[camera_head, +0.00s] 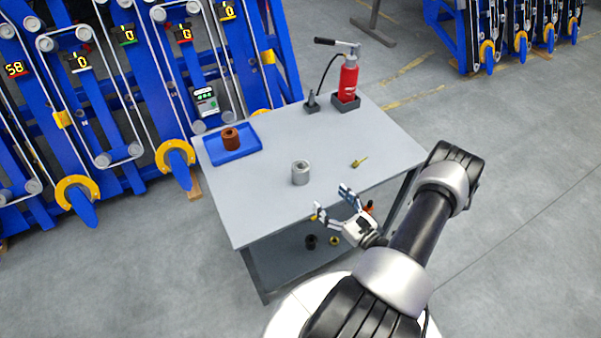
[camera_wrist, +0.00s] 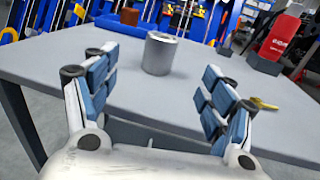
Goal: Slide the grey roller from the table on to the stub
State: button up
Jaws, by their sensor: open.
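The grey roller (camera_head: 300,173) stands upright on the grey table (camera_head: 250,205), near the middle of its front part. It is a short hollow cylinder and also shows in the wrist view (camera_wrist: 160,54), beyond and between my fingers. My gripper (camera_head: 332,202) is open and empty at the table's front edge, short of the roller and apart from it. Its blue-padded fingers show spread in the wrist view (camera_wrist: 158,85). Blue harvester frames (camera_head: 130,80) stand behind the table with belts, rollers and numbered displays. I cannot tell which stub is meant.
A blue tray (camera_head: 250,150) with a brown roller (camera_head: 230,138) lies at the table's left. A small brass piece (camera_head: 359,162) lies right of the grey roller. Small parts lie on the lower shelf (camera_head: 280,258).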

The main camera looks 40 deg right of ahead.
jog(key=b, duration=0.2)
send_near(301, 168)
jog(key=w, duration=0.1)
jog(key=w+a+r, duration=0.1)
jog(key=w+r, duration=0.1)
jog(key=shift+w+a, duration=0.25)
jog(key=shift+w, duration=0.05)
jog(key=w, duration=0.2)
jog(key=w+d+b, duration=0.1)
jog(key=w, duration=0.1)
jog(key=shift+w+f, duration=0.25)
jog(key=shift+w, duration=0.05)
jog(key=shift+w+b, duration=0.3)
jog(key=shift+w, duration=0.1)
jog(key=shift+r, duration=0.1)
jog(key=shift+c, duration=0.6)
jog(key=c, duration=1.5)
